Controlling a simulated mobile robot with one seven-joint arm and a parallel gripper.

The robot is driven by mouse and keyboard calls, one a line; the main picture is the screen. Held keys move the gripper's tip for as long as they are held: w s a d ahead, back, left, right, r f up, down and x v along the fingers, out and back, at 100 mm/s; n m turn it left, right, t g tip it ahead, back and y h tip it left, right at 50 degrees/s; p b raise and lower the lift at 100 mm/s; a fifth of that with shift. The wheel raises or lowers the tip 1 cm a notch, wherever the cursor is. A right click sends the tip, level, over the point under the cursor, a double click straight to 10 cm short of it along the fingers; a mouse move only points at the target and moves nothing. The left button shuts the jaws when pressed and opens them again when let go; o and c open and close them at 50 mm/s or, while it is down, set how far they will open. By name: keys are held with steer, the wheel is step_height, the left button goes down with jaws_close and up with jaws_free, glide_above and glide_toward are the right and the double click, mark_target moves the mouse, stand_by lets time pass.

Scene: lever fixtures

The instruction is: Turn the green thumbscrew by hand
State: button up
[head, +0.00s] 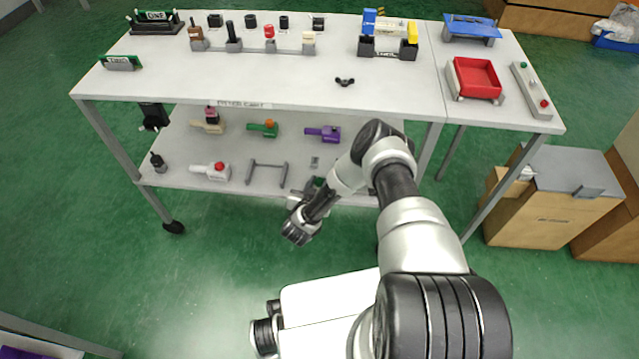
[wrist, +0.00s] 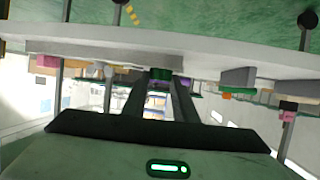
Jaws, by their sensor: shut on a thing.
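The green thumbscrew (wrist: 161,73) shows as a small dark green piece between my fingertips in the wrist view, close to the edge of a pale shelf board. My gripper (wrist: 160,82) has its two dark fingers closed onto its sides. In the head view my forearm reaches down to the front of the cart's lower shelf. There my gripper (head: 314,187) is small and partly hidden by my own arm, and I cannot make out the thumbscrew clearly. How far the thumbscrew is turned cannot be told.
The lower shelf (head: 240,172) carries a green fixture with an orange knob (head: 265,128), a purple lever fixture (head: 324,133), a red-knobbed white fixture (head: 214,170) and a grey frame (head: 267,172). The tabletop (head: 270,78) lies above, with a black wing-shaped knob (head: 345,82). Green floor is free in front.

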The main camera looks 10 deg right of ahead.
steer(key=shift+w+a+m+g+h+b, duration=0.1)
steer(key=shift+m+g+h+b, duration=0.2)
steer(key=shift+m+h, duration=0.35)
steer(key=shift+w+a+m+g+h+b, duration=0.1)
steer(key=shift+m+g+h, duration=0.3)
steer(key=shift+m+h, duration=0.2)
steer(key=shift+r+h, duration=0.1)
steer(key=shift+h, duration=0.15)
steer(key=o, duration=1)
steer(key=shift+o, duration=0.2)
steer(key=p+v, duration=0.4)
steer(key=v, duration=1.3)
steer(key=shift+r, duration=0.25)
steer(key=shift+s+a, duration=0.1)
steer(key=shift+s, duration=0.05)
